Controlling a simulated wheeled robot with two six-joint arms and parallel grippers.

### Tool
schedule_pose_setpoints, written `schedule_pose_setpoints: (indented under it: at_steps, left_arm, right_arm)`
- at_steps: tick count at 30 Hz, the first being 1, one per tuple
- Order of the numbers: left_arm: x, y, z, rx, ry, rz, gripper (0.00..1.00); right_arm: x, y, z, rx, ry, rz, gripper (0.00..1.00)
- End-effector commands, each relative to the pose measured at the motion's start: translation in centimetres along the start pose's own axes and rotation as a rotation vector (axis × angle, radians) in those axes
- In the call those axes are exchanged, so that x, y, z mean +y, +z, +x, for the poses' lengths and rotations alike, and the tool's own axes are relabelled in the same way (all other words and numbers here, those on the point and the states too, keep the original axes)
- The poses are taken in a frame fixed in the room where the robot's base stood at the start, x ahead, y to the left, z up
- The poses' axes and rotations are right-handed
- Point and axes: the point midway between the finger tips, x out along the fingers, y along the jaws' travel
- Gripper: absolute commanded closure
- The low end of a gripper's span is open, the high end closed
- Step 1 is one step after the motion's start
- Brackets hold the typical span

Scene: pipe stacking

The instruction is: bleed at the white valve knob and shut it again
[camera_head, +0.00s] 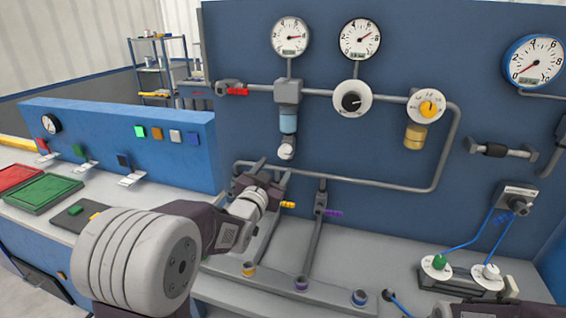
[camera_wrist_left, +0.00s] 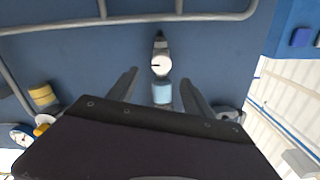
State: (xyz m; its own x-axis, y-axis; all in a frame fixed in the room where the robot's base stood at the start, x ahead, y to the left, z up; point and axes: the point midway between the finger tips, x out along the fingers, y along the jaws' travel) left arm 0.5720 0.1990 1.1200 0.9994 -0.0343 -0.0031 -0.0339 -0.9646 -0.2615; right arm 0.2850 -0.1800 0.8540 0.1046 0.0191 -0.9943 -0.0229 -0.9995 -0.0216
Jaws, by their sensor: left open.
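The white valve knob (camera_head: 286,152) sits at the bottom of the blue-bowled filter unit (camera_head: 288,122) on the blue panel. In the left wrist view the round white knob (camera_wrist_left: 161,65) faces me with a small dark mark on it, in front of the pale blue bowl (camera_wrist_left: 162,93). My left gripper (camera_head: 272,170) is just below and left of the knob in the head view. In the wrist view its open fingers (camera_wrist_left: 160,76) lie one on each side of the knob's line, with a gap and nothing between them. Contact with the knob is not seen.
A grey pipe (camera_head: 340,180) runs along the panel near my left gripper. A black knob (camera_head: 351,102), a yellow knob (camera_head: 429,109) and gauges (camera_head: 291,37) are above and right. Valve pipes with yellow and purple handles (camera_head: 332,212) stand below.

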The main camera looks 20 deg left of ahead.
Motion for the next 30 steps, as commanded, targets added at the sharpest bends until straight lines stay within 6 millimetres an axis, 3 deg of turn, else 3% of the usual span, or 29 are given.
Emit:
schedule_pose_setpoints:
  at_steps: [5,16,27,30]
  left_arm:
    - [-0.1,-0.4,0.9,0.007,-0.001,0.001,0.41]
    - [-0.1,-0.4,8.0,0.005,-0.001,0.0,0.41]
    - [-0.1,-0.2,9.1,0.005,-0.001,0.0,0.41]
    - [-0.1,-0.2,9.1,0.005,-0.001,0.0,0.66]
  right_arm:
    - [0.0,-0.1,-0.4,0.001,0.0,0.0,1.0]
    - [-0.1,-0.2,-1.8,0.001,0.0,0.0,1.0]
    - [-0.1,-0.2,-1.8,0.001,0.0,0.0,1.0]
    - [-0.1,-0.2,-1.8,0.001,0.0,0.0,1.0]
